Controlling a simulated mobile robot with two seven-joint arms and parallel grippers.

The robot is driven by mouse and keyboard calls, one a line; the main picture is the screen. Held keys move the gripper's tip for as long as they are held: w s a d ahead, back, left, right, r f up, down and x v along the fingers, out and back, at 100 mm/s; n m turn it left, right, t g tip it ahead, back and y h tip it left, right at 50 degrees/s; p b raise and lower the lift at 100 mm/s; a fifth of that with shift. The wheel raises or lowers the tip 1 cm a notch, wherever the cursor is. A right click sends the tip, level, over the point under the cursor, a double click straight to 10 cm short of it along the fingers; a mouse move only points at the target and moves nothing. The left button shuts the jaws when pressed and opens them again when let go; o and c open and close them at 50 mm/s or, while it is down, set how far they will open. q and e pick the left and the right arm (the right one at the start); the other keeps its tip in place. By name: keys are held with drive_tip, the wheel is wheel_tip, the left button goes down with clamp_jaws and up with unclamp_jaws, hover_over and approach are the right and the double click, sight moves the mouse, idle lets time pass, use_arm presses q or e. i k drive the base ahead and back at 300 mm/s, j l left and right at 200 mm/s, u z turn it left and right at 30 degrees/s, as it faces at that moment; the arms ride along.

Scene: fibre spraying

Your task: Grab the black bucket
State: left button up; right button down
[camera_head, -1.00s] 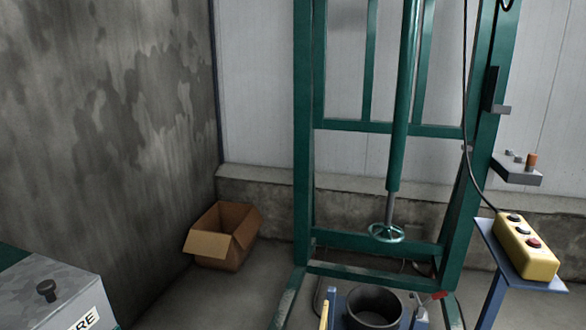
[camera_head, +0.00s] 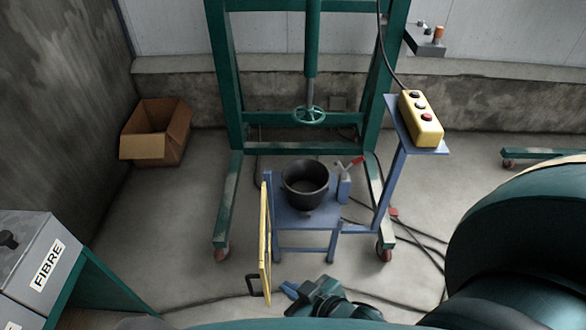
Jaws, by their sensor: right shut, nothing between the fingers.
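The black bucket (camera_head: 305,186) stands upright on a small blue table (camera_head: 290,222) inside the foot of the green frame. Its open top faces me and it looks empty. My right gripper (camera_head: 287,290) shows at the bottom centre, in front of and below the blue table in the picture. It is shut and empty, clearly apart from the bucket. My left gripper is not in view.
A yellow panel (camera_head: 265,240) with a black handle stands at the table's left. A red-handled blue device (camera_head: 344,187) is beside the bucket. A yellow button box (camera_head: 420,118) sits on a blue post at right. Cables cross the floor. A cardboard box (camera_head: 156,132) lies left.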

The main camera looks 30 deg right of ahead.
sight(305, 181)
drive_tip(key=k+l+z, duration=0.1)
drive_tip(key=l, duration=1.1)
drive_tip(key=k+l+z, duration=0.15)
drive_tip(key=l, duration=1.1)
drive_tip(key=i, duration=0.05)
